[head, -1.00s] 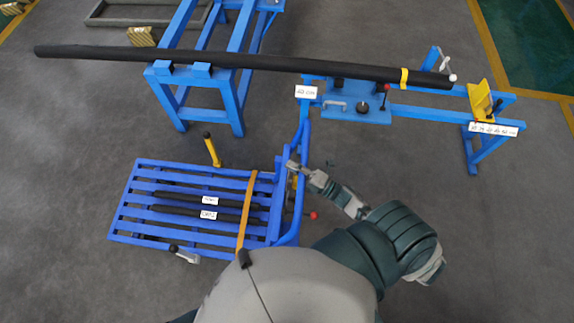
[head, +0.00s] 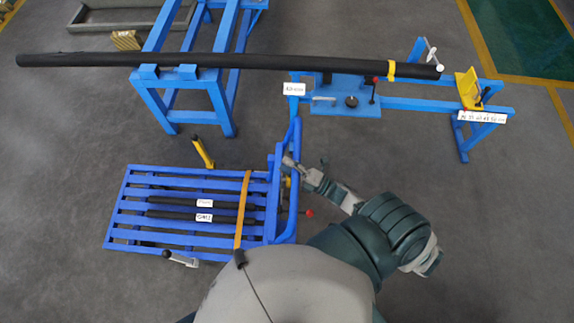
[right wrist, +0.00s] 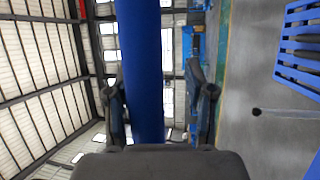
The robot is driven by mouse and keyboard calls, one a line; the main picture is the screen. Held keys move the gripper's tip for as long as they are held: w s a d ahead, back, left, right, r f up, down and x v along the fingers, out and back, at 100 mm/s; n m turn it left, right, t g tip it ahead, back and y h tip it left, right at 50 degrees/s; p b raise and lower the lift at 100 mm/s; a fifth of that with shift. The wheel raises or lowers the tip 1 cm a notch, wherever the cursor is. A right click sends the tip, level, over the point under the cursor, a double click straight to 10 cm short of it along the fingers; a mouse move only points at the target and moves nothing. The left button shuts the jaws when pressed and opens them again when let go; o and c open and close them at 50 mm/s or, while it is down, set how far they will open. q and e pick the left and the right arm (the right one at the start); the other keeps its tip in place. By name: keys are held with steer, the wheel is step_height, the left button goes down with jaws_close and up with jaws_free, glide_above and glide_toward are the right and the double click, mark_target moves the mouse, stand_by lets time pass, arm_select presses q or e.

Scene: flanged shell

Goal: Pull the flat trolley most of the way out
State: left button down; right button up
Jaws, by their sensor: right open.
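The flat trolley (head: 120,207) is a blue slatted deck low on the floor at the left in the head view, with an upright blue handle frame (head: 297,190) at its right end. My right gripper (head: 291,164) is beside the upper part of this frame. In the right wrist view, my right gripper (right wrist: 158,92) is open, with a blue bar (right wrist: 141,60) running between its fingers. The fingers look apart from the bar. My left gripper is not in view.
Two labelled dark bars (head: 170,202) lie on the deck under an orange strap (head: 243,208). A long black tube (head: 240,61) lies across a blue stand (head: 215,105) behind the trolley. Grey floor is clear at the right.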

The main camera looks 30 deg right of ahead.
steer(key=v, duration=1.2)
steer(key=w+d+b+v, duration=0.1)
steer(key=b+v, duration=0.3)
steer(key=v, duration=0.4)
steer(key=p+x, duration=0.1)
steer(key=x, duration=0.4)
steer(key=p+x, duration=0.1)
steer(key=x, duration=0.5)
steer(key=r+p+x, duration=0.1)
steer(key=x, duration=0.4)
steer(key=shift+w+a+p, duration=0.1)
steer(key=shift+w+p, duration=0.2)
steer(key=shift+p, duration=0.05)
jaws_close()
